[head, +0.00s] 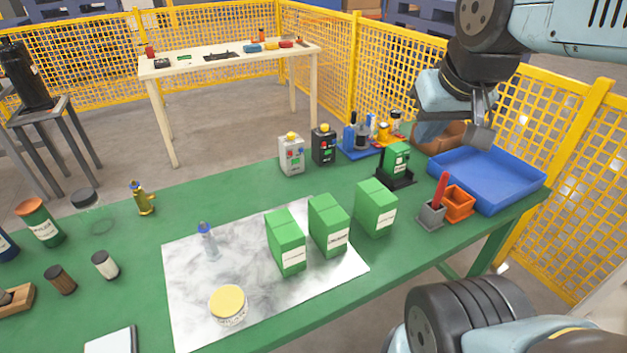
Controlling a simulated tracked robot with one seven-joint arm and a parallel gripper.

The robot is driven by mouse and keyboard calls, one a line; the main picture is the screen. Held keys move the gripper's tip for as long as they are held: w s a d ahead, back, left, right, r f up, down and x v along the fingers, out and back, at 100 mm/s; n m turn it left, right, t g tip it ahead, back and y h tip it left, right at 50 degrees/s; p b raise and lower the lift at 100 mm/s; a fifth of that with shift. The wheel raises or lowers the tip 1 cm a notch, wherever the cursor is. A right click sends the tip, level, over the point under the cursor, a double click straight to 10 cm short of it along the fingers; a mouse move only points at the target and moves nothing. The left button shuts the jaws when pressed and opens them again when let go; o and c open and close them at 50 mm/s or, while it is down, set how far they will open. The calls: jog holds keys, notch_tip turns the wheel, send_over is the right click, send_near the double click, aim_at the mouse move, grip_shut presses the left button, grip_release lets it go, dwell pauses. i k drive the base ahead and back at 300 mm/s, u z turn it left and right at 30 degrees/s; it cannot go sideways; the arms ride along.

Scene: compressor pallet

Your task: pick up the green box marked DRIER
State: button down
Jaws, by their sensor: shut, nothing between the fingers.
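Three upright green boxes with white labels stand near the middle of the green table: a left one (286,240), a middle one (329,224) and a right one (376,207). A smaller green box (396,158) sits in a black holder behind them. The labels are too small to read, so I cannot tell which box is marked DRIER. My gripper (481,135) is shut and empty, raised above the far right of the table near the blue tray, apart from all the boxes.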

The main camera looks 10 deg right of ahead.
aim_at(328, 225)
jog(key=z, duration=1.4)
jog(key=k, duration=0.95)
jog(key=u, duration=0.25)
jog(key=i, duration=0.5)
jog(key=u, duration=0.15)
